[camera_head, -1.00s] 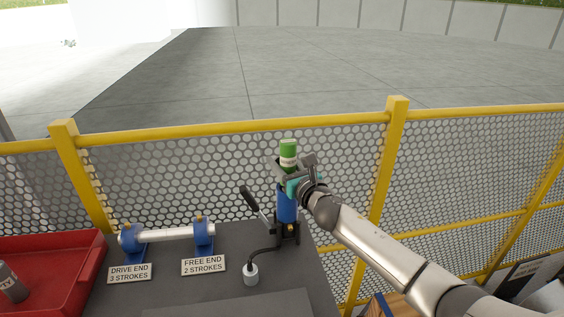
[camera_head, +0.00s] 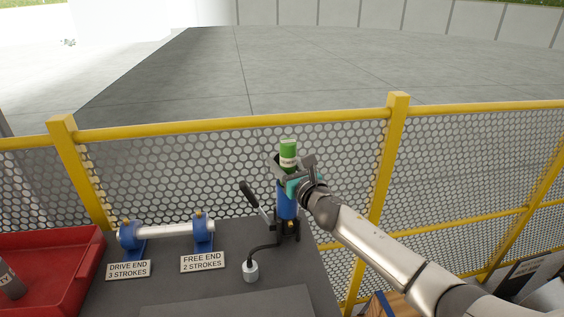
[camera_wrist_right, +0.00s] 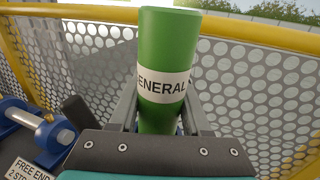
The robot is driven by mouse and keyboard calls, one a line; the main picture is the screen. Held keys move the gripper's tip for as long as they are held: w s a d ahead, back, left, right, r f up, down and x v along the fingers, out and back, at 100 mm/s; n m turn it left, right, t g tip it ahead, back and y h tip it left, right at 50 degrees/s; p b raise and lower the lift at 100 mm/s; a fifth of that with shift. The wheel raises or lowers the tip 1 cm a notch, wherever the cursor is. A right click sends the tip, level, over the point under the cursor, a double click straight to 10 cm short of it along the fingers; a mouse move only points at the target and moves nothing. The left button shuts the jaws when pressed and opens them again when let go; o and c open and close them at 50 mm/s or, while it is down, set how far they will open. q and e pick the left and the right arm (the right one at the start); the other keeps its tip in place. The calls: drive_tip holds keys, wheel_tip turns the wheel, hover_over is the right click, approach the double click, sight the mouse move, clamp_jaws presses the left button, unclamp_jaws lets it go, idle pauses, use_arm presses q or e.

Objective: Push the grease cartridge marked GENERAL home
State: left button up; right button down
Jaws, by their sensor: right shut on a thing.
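The green grease cartridge (camera_head: 288,149) with a white band stands upright above the blue grease gun barrel (camera_head: 287,200). In the right wrist view the cartridge (camera_wrist_right: 166,50) fills the middle, and its band reads "ENERAL". My right gripper (camera_head: 291,165) is shut on the cartridge, with a finger on either side of it. The cartridge's lower end is hidden by the gripper, so I cannot tell how far it sits in the barrel. The gun has a black lever (camera_head: 250,195) leaning up to the left. My left gripper is not in view.
A shaft (camera_head: 170,231) on two blue bearings stands left of the gun, with signs "DRIVE END 3 STROKES" (camera_head: 128,270) and "FREE END 2 STROKES" (camera_head: 202,262). A red tray (camera_head: 75,290) holds a grey cartridge (camera_head: 10,280). A yellow-railed mesh fence (camera_head: 240,128) runs close behind the bench.

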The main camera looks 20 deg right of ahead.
drive_tip(key=shift+f+b, duration=1.6)
drive_tip(key=shift+f, duration=0.25)
drive_tip(key=shift+r, duration=0.1)
drive_tip(key=shift+r+p, duration=2.15)
drive_tip(key=shift+r, duration=0.05)
drive_tip(key=shift+w+d+p, duration=0.1)
drive_tip(key=shift+p, duration=0.45)
drive_tip(key=shift+d+n+y, duration=0.1)
drive_tip(key=shift+n+y, duration=0.2)
